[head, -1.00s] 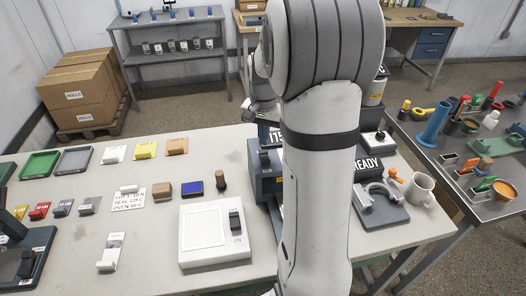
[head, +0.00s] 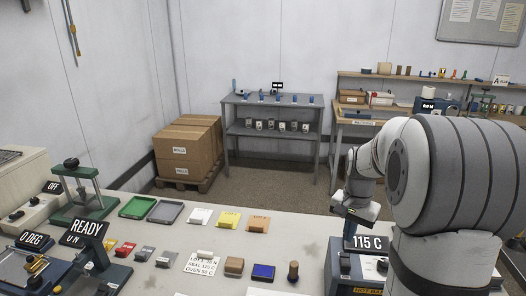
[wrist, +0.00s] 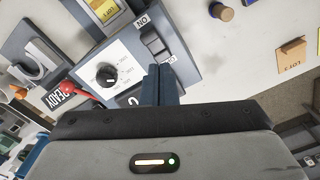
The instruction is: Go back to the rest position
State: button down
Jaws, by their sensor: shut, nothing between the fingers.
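My gripper (wrist: 161,84) shows in the wrist view with its two dark blue fingers together and nothing between them. It hangs above a blue-grey device with a white dial panel (wrist: 130,50), a black knob and a rocker switch. In the head view my arm stands at the right and bends down toward this device (head: 342,268), whose sign reads 115 C. The fingertips are hard to make out in the head view.
A READY press (head: 95,255) and a green-based press (head: 75,200) stand at the left of the table (head: 300,240). Green and grey trays, lot cards and a blue pad (head: 263,272) lie on it. Boxes (head: 190,150) and a shelf (head: 270,130) stand behind.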

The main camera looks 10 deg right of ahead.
jog(key=s+a+r+n+t, duration=0.1)
jog(key=s+a+r+n, duration=0.1)
jog(key=s+a+n, duration=0.2)
jog(key=s+a+r+n+t+b, duration=0.1)
jog(key=s+a+n+t, duration=0.1)
jog(key=s+a+n, duration=0.3)
jog(key=s+a, duration=0.4)
jog(key=s, duration=0.6)
jog(key=shift+s+a+r, duration=0.15)
jog(key=shift+a+r, duration=0.2)
jog(key=shift+a, duration=0.05)
jog(key=shift+b, duration=0.3)
